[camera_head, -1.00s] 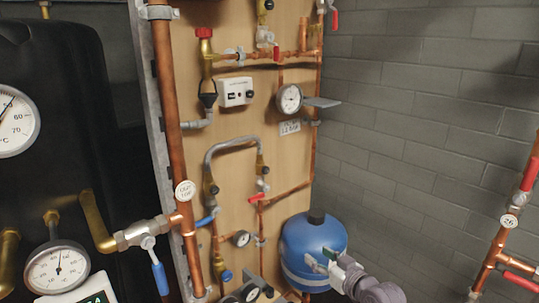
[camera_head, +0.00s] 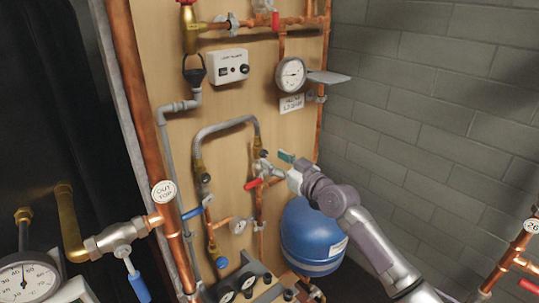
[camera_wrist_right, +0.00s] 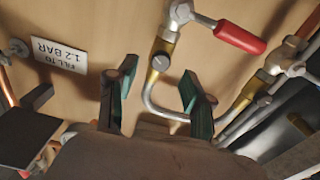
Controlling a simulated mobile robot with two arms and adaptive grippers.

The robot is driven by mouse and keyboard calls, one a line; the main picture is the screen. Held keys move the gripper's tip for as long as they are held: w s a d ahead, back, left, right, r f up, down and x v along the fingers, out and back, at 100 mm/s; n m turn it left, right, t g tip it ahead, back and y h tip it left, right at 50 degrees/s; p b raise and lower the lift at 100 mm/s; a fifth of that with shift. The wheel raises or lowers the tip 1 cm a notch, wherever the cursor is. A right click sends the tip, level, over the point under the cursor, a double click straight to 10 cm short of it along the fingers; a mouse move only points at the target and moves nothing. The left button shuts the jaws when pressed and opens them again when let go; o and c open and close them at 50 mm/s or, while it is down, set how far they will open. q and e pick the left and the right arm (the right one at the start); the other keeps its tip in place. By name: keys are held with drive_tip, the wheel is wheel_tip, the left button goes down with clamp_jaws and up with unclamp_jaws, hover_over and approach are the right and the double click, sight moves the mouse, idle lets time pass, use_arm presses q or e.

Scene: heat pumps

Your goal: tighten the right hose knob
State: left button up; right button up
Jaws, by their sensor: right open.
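The grey hose (camera_head: 225,125) arches on the wooden board between two brass valves. Its right valve (camera_head: 257,170) has a small dark knob (camera_head: 264,153). In the right wrist view, which is upside down, this knob (camera_wrist_right: 160,62) shows as a grey slotted disc on the brass valve. My right gripper (camera_head: 281,166) is just right of that valve in the head view. Its green-padded fingers are open and empty (camera_wrist_right: 158,88) in the right wrist view, with the knob lying beyond the gap between them. Contact is not visible. My left gripper is not in view.
A red lever (camera_head: 253,184) sits just below the right valve and appears close by in the wrist view (camera_wrist_right: 240,37). A pressure gauge (camera_head: 291,73) with a shelf plate is above right. A blue tank (camera_head: 310,235) stands below my right arm.

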sight(263, 154)
drive_tip(key=shift+w+a, duration=0.45)
drive_tip(key=shift+w, duration=0.1)
drive_tip(key=shift+w+a, duration=0.2)
drive_tip(key=shift+w, duration=0.05)
drive_tip(key=shift+w+a, duration=0.15)
drive_tip(key=shift+w, duration=0.2)
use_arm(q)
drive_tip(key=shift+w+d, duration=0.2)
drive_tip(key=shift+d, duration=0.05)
use_arm(e)
clamp_jaws()
